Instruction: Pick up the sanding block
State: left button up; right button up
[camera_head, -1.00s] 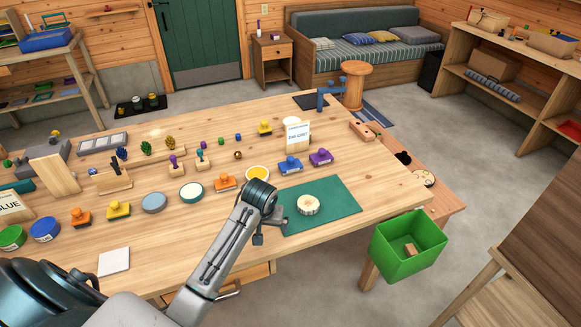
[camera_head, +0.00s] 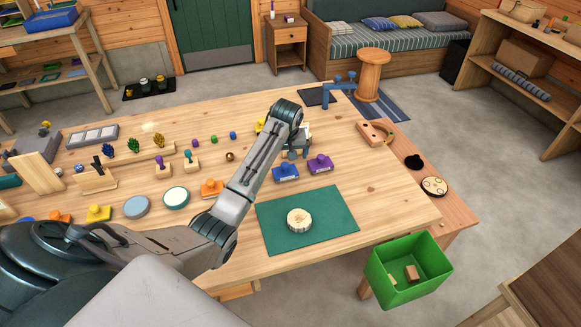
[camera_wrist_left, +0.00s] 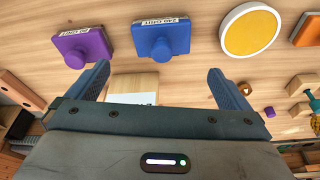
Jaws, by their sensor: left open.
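The blue sanding block (camera_head: 286,172) with a round knob stands on the workbench. It is upper centre in the left wrist view (camera_wrist_left: 161,42), with a grit label on its edge. A purple sanding block (camera_head: 320,163) stands right of it, and shows upper left in the wrist view (camera_wrist_left: 84,44). My left gripper (camera_head: 293,151) is open and empty, just behind the blue block in the head view. In the wrist view its fingers (camera_wrist_left: 160,80) spread around a wooden stand with a white card (camera_wrist_left: 134,86), mostly hidden by the gripper. My right gripper is not in view.
A green mat (camera_head: 340,233) bears a round wood slice (camera_head: 299,220). Orange (camera_head: 212,187) and yellow (camera_head: 98,213) knobbed blocks stand left. A yellow-topped disc (camera_wrist_left: 250,31) shows in the wrist view. A green bin (camera_head: 405,286) holding wooden pieces is beyond the front right edge.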

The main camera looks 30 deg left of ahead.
aim_at(284, 164)
pick_arm(q)
jog(key=f, duration=0.2)
jog(key=shift+s+a+f, duration=0.2)
jog(key=shift+a+f, duration=0.05)
jog(key=shift+f, duration=0.1)
jog(key=shift+w+f+p, duration=0.2)
jog(key=shift+f+p, duration=0.15)
jog(key=p+x, duration=0.1)
jog(key=x, duration=0.1)
jog(key=shift+w+a+f, duration=0.2)
jog(key=shift+w+f, duration=0.05)
jog(key=shift+f, duration=0.05)
jog(key=shift+p+x, duration=0.35)
jog(key=shift+x, duration=0.55)
jog(key=shift+f, duration=0.25)
jog(key=shift+c, duration=0.2)
jog(key=c, duration=0.7)
jog(key=shift+c, duration=1)
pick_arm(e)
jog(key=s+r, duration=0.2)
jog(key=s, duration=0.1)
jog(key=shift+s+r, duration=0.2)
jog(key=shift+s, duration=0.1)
pick_arm(q)
jog(key=shift+r, duration=0.1)
